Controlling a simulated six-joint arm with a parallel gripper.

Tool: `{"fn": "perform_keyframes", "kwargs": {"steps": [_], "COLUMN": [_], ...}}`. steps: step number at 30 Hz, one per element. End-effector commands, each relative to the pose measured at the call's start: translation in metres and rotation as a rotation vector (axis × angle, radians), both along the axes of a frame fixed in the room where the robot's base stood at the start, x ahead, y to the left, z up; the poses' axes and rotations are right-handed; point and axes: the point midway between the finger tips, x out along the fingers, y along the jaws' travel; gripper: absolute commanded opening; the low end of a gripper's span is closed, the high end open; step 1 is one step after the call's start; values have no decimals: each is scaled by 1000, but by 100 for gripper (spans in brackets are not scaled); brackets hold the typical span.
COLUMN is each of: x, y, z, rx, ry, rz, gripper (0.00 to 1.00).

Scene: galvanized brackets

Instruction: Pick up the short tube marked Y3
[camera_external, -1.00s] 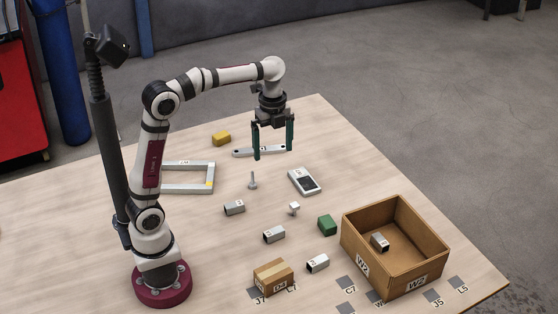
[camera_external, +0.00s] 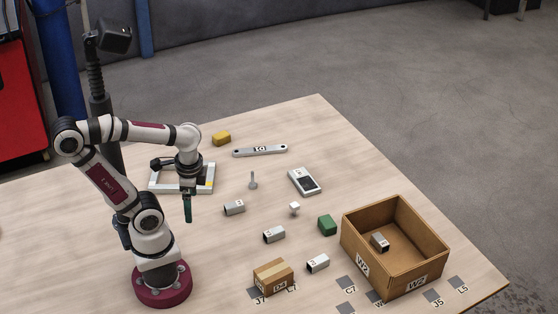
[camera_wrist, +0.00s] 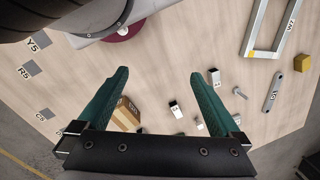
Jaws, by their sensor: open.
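Short grey square tubes lie on the table: one (camera_external: 234,208) near the middle, one (camera_external: 274,234) lower right of it, and one (camera_external: 317,263) near the cardboard block. Another short tube (camera_external: 380,242) lies inside the open box. Their marks are too small to read, so I cannot tell which is Y3. Two tubes also show in the wrist view, one (camera_wrist: 176,108) between the fingers and one (camera_wrist: 214,77) beside the right finger. My gripper (camera_external: 188,208) hangs above the table left of the tubes. In the wrist view my gripper (camera_wrist: 158,76) is open and empty.
An open cardboard box (camera_external: 395,270) stands at right. A taped carton (camera_external: 273,277), green block (camera_external: 327,225), white fitting (camera_external: 294,209), bolt (camera_external: 253,181), dark-faced device (camera_external: 304,181), flat bar (camera_external: 260,151), yellow block (camera_external: 221,139) and rectangular frame (camera_external: 205,189) surround the tubes.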

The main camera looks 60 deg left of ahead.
Motion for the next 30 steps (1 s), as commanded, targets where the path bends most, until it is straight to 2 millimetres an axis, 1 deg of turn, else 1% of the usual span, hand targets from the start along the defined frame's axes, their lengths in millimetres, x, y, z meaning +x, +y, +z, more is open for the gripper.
{"fn": "perform_keyframes", "kwargs": {"steps": [2, 4, 5, 8, 9, 10, 11, 12, 13, 14, 15, 18, 21, 23, 24, 26, 30], "x": [1, 6, 11, 40, 56, 69, 83, 101, 115, 126, 140, 161, 168, 169, 171, 175, 190], "y": [-1, -3, -5, -9, -7, -3, 2, 13, 23, 34, 51, 92, 120, 129, 130, 124, 89], "z": [0, -1, -2, -12, -19, -26, -34, -46, -57, -69, -85, -124, -151, -160, -164, -169, -184], "rx": [-9, -49, -80, -233, -306, -360, -418, -498, -562, -624, -707, -894, -1025, -1071, -1085, -1095, -1088], "ry": [9, 55, 86, 229, 293, 342, 391, 459, 511, 564, 630, 772, 867, 899, 911, 919, 923], "rz": [22, 127, 207, 595, 775, 911, 1048, 1233, 1368, 1499, 1661, 1982, 2172, 2229, 2247, 2258, 2255], "gripper": [100, 100, 100, 100, 100, 100, 100, 100, 100, 100, 100, 100, 100, 100, 100, 100, 100]}}
